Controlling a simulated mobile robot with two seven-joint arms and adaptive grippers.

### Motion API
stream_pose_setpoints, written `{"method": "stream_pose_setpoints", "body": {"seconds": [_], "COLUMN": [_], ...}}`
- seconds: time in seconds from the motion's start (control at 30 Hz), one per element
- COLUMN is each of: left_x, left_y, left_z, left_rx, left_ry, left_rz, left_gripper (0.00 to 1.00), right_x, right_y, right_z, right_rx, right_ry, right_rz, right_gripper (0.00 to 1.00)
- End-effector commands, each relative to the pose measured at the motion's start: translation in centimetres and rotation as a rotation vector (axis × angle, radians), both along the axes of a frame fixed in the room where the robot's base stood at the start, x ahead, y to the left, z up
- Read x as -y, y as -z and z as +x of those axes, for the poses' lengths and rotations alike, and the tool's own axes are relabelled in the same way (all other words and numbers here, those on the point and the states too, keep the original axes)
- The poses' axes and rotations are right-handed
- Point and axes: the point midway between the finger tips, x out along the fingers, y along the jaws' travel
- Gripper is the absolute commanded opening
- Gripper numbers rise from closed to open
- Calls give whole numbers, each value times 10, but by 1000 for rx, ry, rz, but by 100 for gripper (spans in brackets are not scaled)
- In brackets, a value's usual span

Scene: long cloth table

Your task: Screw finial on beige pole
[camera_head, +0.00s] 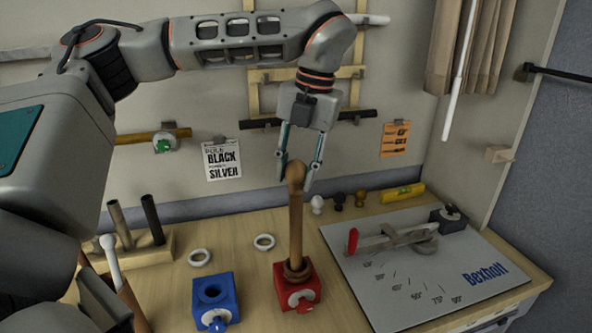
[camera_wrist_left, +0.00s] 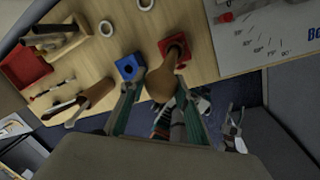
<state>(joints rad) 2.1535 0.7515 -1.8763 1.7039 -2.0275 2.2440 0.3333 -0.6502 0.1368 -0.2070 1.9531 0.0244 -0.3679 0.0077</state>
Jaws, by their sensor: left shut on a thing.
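A tan-brown pole (camera_head: 296,225) stands upright in the red clamp block (camera_head: 283,285) on the wooden table. A rounded brown finial (camera_head: 296,171) is at its top end; the exact join is too small to judge. My left gripper (camera_head: 296,182) comes down from above, shut on the finial with one finger on each side. In the left wrist view, the finial (camera_wrist_left: 160,84) shows between the fingers (camera_wrist_left: 156,98), with the red block (camera_wrist_left: 181,50) beyond it.
A blue block (camera_head: 212,295) stands left of the red one, with white rings (camera_head: 264,242) behind. White, black and brown finials (camera_head: 338,201) stand at the back. A grey cutting board (camera_head: 440,285) with a red-handled tool lies right. A rack of poles (camera_head: 152,218) is left.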

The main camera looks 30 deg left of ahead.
Motion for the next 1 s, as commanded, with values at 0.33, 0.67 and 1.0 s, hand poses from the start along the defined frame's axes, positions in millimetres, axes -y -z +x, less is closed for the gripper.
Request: {"method": "stream_pose_setpoints", "body": {"seconds": [0.33,0.67,1.0], "left_x": [-1,0,0], "left_y": [0,-1,-1], "left_z": [0,0,0], "left_rx": [3,4,3], "left_ry": [553,1046,1490], "left_rz": [0,-1,0], "left_gripper": [12,12,12], "right_x": [0,0,0], "right_y": [0,-1,-2], "right_z": [0,1,1], "right_rx": [-1,2,3], "right_ry": [0,0,0], "right_rz": [0,1,1], "right_gripper": [40,40,40]}}
